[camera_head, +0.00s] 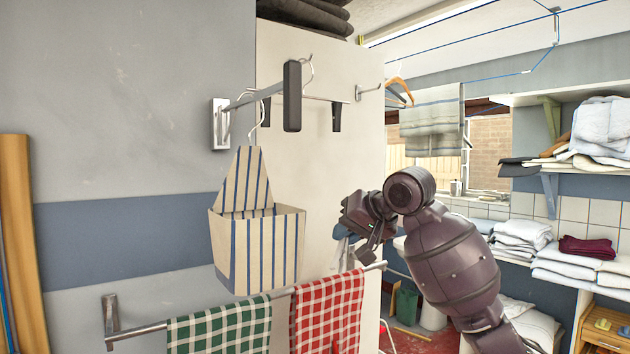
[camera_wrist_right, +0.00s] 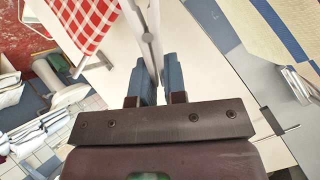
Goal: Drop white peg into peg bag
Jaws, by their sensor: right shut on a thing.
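The peg bag (camera_head: 256,245) is cream with blue stripes and hangs on a hook from a wall rail, its front pocket open at the top. Its striped cloth also shows at the upper right of the right wrist view (camera_wrist_right: 240,40). My right gripper (camera_head: 345,248) is to the right of the bag and apart from it, its fingers pointing down and left. In the right wrist view its blue fingers (camera_wrist_right: 158,82) are closed on a slim pale piece, the white peg (camera_wrist_right: 148,42), which points away from the wrist. My left gripper is out of view.
A metal towel rail (camera_head: 140,330) below the bag carries a green checked towel (camera_head: 220,328) and a red checked towel (camera_head: 328,315). A dark-clipped hanger (camera_head: 292,97) hangs above the bag. Shelves of folded linen (camera_head: 522,235) stand at the right.

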